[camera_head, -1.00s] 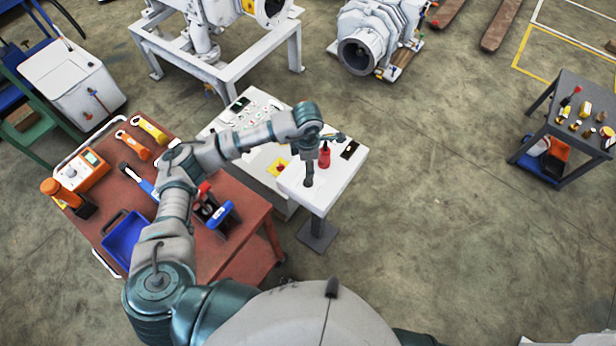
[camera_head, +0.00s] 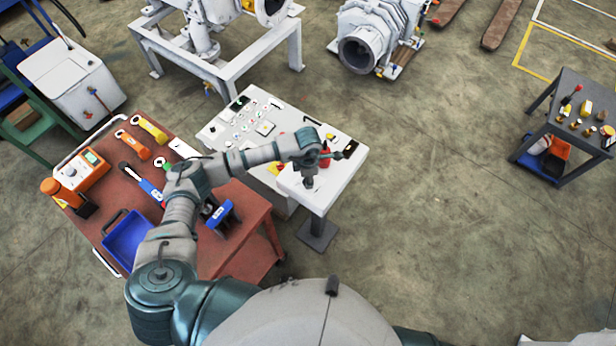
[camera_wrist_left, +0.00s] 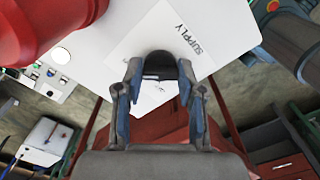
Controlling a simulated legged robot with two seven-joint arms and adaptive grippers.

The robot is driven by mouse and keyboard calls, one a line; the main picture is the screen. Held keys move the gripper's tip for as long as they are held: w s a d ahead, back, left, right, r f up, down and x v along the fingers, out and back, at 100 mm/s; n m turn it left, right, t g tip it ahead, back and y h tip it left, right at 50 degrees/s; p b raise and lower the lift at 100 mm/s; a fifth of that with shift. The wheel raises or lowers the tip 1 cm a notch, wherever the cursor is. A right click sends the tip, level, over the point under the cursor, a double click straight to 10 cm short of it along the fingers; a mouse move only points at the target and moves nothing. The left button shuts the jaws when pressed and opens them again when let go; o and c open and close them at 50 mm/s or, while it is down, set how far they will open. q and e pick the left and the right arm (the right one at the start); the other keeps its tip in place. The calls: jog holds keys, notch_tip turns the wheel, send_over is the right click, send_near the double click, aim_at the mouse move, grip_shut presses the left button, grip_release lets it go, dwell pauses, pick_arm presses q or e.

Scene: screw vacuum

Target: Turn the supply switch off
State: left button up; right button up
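The black supply switch knob (camera_head: 309,182) is on the white control panel (camera_head: 320,202), near its front edge. My left gripper (camera_wrist_left: 160,72) is open, one fingertip on each side of the knob, with gaps that look narrow; contact is unclear. In the head view my left gripper (camera_head: 309,172) is largely hidden by its own wrist, just over the knob. The knob's exact setting cannot be read. My right gripper is not in view.
A red part (camera_wrist_left: 40,28) stands close beside the knob on the panel, partly hidden by my wrist in the head view. A red tool cart (camera_head: 240,250) with tools and a blue tray (camera_head: 126,240) lies left.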

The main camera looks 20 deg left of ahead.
pick_arm(q)
jog(key=c, duration=0.4)
jog(key=shift+c, duration=0.2)
jog(key=shift+n, duration=0.4)
jog(key=n, duration=0.3)
jog(key=shift+n, duration=0.3)
jog(key=n, duration=0.3)
jog(key=shift+n, duration=0.4)
jog(key=n+p, duration=0.1)
jog(key=n, duration=0.3)
jog(key=n+p, duration=0.2)
jog(key=n, duration=0.3)
jog(key=shift+n, duration=0.4)
